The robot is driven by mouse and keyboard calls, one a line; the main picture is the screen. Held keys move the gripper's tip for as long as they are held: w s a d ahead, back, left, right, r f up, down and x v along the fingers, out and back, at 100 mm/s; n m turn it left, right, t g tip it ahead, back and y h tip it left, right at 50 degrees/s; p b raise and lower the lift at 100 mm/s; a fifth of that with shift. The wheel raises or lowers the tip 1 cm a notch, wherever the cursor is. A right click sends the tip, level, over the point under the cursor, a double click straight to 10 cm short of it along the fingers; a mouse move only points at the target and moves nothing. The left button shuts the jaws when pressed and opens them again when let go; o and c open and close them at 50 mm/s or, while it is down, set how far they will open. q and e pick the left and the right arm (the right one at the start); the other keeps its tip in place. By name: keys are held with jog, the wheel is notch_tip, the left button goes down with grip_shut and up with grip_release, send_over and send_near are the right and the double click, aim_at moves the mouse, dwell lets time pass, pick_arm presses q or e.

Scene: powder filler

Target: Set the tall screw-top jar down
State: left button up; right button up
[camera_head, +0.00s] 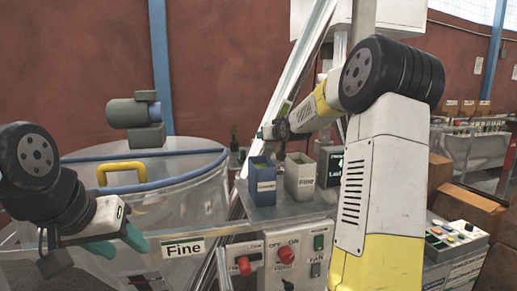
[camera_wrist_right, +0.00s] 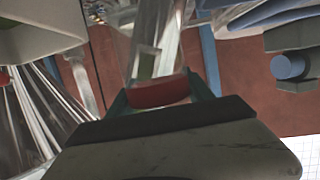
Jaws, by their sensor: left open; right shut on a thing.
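The tall screw-top jar (camera_wrist_right: 158,58) shows in the right wrist view as a clear body with a red lid or band (camera_wrist_right: 158,93) at the near end. My right gripper (camera_wrist_right: 160,94) is shut on this red part, one green finger on each side. In the head view my right arm reaches in from the right, and its hand (camera_head: 270,133) is above the blue and grey bins. The jar is not clear there. My left gripper (camera_head: 118,243) is open and empty at the lower left, beside the large clear drum.
The clear drum (camera_head: 185,215) with blue rim and yellow handle (camera_head: 120,170) is at left. A button box (camera_head: 455,240) stands at right.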

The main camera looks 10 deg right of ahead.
aim_at(270, 147)
jog(key=shift+f, duration=2.25)
jog(key=o, duration=1.6)
jog(key=shift+f, duration=0.1)
